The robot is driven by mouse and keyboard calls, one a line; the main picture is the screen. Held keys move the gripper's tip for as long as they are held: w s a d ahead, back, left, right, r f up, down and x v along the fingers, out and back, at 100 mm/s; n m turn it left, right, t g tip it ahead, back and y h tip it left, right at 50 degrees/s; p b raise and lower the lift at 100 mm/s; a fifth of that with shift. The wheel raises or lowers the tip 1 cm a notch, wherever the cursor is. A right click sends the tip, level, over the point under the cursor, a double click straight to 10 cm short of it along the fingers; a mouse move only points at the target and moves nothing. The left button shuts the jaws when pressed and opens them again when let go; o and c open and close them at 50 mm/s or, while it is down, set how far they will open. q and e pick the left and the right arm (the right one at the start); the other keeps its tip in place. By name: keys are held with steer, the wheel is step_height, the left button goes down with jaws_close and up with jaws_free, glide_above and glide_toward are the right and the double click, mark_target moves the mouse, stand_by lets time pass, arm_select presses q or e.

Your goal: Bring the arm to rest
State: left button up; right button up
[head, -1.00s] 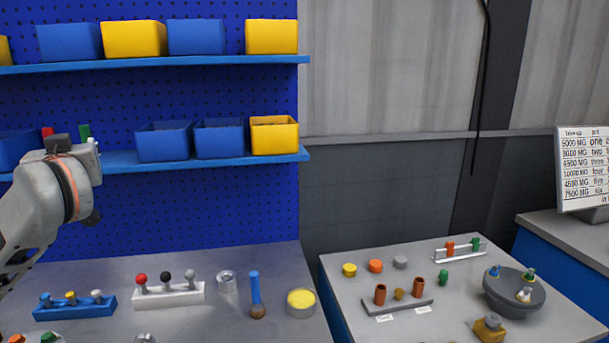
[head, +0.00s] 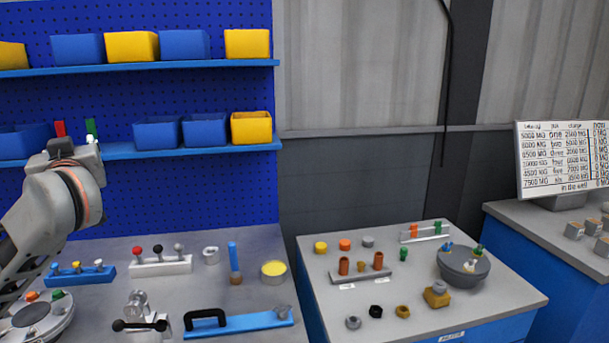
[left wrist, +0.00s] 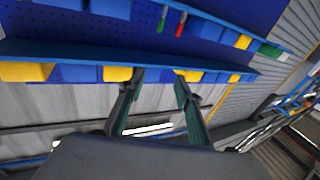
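My left arm comes in from the left edge of the head view, with its left gripper (head: 78,150) raised in front of the lower shelf. The fingers are mostly hidden behind the wrist in that view. In the left wrist view the two fingers of the left gripper (left wrist: 159,79) stand apart with nothing held between them. Behind them are the shelf and its bins, seen upside down. My right gripper is not in view.
Below the arm, the left bench (head: 222,322) holds a blue peg block (head: 80,275), a white lever block (head: 160,265) and a black-handled blue bar (head: 245,323). The right table (head: 320,283) carries several small parts. Shelves (head: 205,149) with bins hang behind.

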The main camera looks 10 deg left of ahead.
arm_select(q)
steer(key=s+d+f+m+t+h, duration=0.2)
steer(key=d+f+m+t+h, duration=0.2)
steer(key=d+f+m+h, duration=0.7)
steer(key=s+d+f+m+t+h, duration=0.2)
steer(key=d+f+m+t+h, duration=0.3)
steer(key=d+f, duration=1.2)
steer(key=s+f+n+g, duration=0.1)
steer(key=s+f+g, duration=0.3)
steer(key=f, duration=0.8)
steer(key=s+d+f+n+g+y, duration=0.1)
steer(key=s+f+g, duration=0.3)
steer(key=s+f, duration=0.4)
steer(key=s+f+n+g, duration=0.1)
steer(key=s+f+g, duration=0.3)
steer(key=f, duration=1.4)
steer(key=s, duration=0.2)
steer(key=shift+s+d, duration=0.35)
steer(key=shift+s, duration=0.05)
